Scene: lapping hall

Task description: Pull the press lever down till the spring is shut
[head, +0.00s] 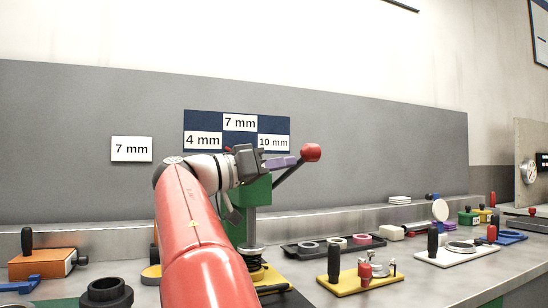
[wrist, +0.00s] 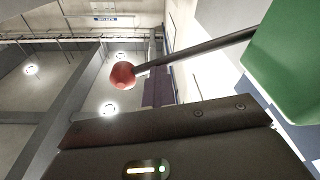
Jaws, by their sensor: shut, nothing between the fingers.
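The press has a green head (head: 258,191) above a steel column and a spring (head: 252,250) near its yellow base. Its dark lever (head: 287,174) slants up to the right and ends in a red ball knob (head: 311,152). My gripper (head: 296,161) is shut and empty, its purple-grey fingers pointing right, close beside the knob; I cannot tell whether they touch the lever. In the wrist view the knob (wrist: 122,75) and lever rod (wrist: 200,50) cross ahead of the fingers (wrist: 157,80), with the green head (wrist: 292,70) at right. My arm hides part of the press.
A dark tray (head: 330,246) with rings, a yellow fixture plate (head: 360,282) and a white one (head: 457,250) stand to the right. An orange box (head: 42,264) and a black ring (head: 106,293) are at left. Size signs (head: 237,131) hang on the grey panel behind.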

